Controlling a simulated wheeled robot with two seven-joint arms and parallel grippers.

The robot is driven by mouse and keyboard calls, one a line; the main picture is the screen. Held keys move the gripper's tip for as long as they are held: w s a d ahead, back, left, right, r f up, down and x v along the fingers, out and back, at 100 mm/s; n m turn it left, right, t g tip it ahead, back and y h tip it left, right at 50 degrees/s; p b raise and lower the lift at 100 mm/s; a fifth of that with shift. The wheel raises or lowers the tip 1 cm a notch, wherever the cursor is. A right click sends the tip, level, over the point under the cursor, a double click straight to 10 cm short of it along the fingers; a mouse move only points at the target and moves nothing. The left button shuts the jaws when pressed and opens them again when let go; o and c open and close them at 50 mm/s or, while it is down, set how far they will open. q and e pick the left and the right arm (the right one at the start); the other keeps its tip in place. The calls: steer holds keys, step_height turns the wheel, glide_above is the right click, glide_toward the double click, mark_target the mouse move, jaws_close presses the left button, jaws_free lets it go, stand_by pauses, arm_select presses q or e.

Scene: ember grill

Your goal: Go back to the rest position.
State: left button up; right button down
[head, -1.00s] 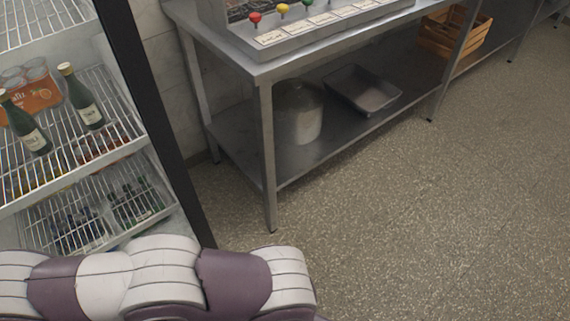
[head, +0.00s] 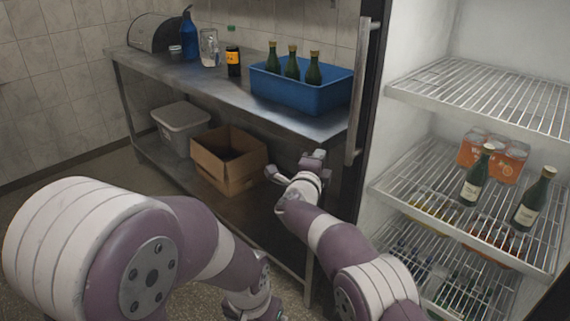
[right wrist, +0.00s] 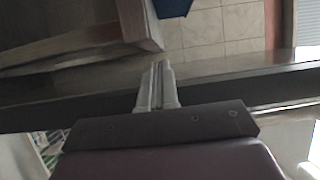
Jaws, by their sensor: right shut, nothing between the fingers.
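My right gripper (head: 275,173) is shut and empty. It is in front of the blue crate's counter, close to the fridge's edge. In the right wrist view its two fingers (right wrist: 158,82) lie together with nothing between them. In the head view my left arm comes in large from the left and bends down to the bottom edge; its gripper is out of the picture.
A steel counter (head: 205,85) carries a blue crate (head: 300,93) with green bottles. A cardboard box (head: 228,160) and grey bin (head: 181,128) sit on its lower shelf. The open fridge with wire shelves (head: 480,95) and bottles stands close at right.

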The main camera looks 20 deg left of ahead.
steer(key=s+a+p, duration=0.1)
steer(key=s+a, duration=0.1)
steer(key=a, duration=0.6)
steer(key=shift+s+f+p, duration=0.3)
steer(key=shift+f+p, duration=0.05)
steer(key=shift+p, duration=0.05)
